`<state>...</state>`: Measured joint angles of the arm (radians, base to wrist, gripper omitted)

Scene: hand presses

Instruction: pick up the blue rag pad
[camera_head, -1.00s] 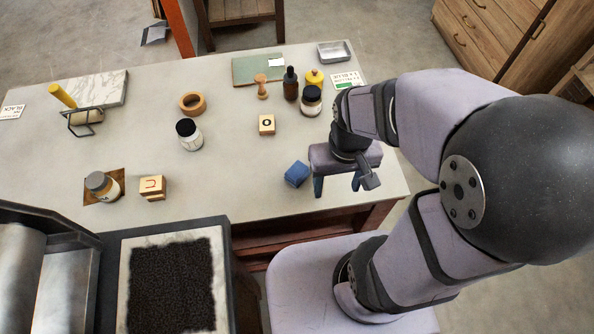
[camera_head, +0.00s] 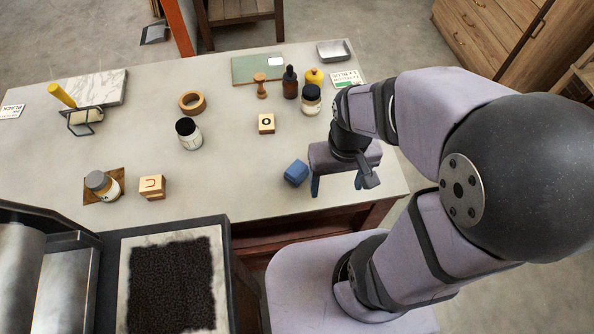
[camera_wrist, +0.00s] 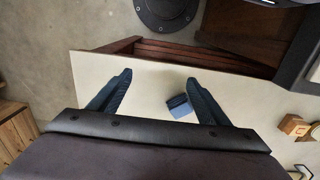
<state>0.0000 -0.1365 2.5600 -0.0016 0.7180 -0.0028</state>
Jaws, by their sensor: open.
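The blue rag pad (camera_head: 296,173) is a small blue block lying on the grey table near its front edge, toward the right end. My gripper (camera_head: 337,184) is just to the right of it, pointing down, with its two fingers spread and nothing between them. In the wrist view the rag pad (camera_wrist: 179,106) lies close beside the inner side of the right-hand finger, and my open gripper (camera_wrist: 160,92) has bare table in the middle of its gap. I cannot tell whether that finger touches the pad.
An inked slab (camera_head: 172,285) is at the front left. The table (camera_head: 235,180) is clear left of the pad.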

